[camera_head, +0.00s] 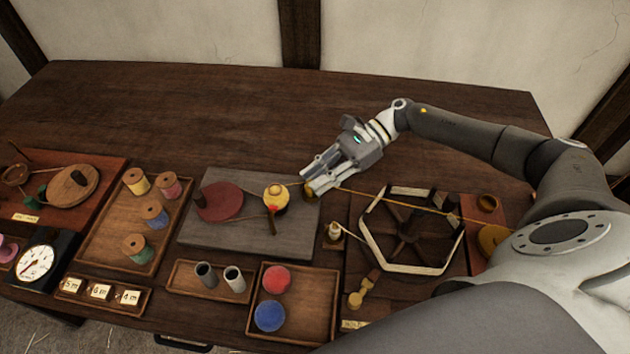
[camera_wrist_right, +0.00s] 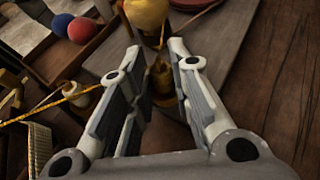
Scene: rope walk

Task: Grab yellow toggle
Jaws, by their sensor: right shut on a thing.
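The yellow toggle (camera_head: 309,191) is a small brass-yellow piece at the right edge of the grey board, at the end of a yellow rope (camera_head: 400,205). My right gripper (camera_head: 310,187) reaches it from the upper right and is shut on it. In the right wrist view the toggle (camera_wrist_right: 162,78) shows between the fingertips of my right gripper (camera_wrist_right: 155,70), partly hidden by them. My left gripper is not in view.
A yellow ball-topped piece (camera_head: 276,195) stands close left of the fingertips on the grey board (camera_head: 250,238). A hexagonal reel (camera_head: 362,232) stands to the right. A tray of spools (camera_head: 112,205) and a tray with red and blue balls (camera_head: 303,330) are nearby. The back of the table (camera_head: 200,110) is clear.

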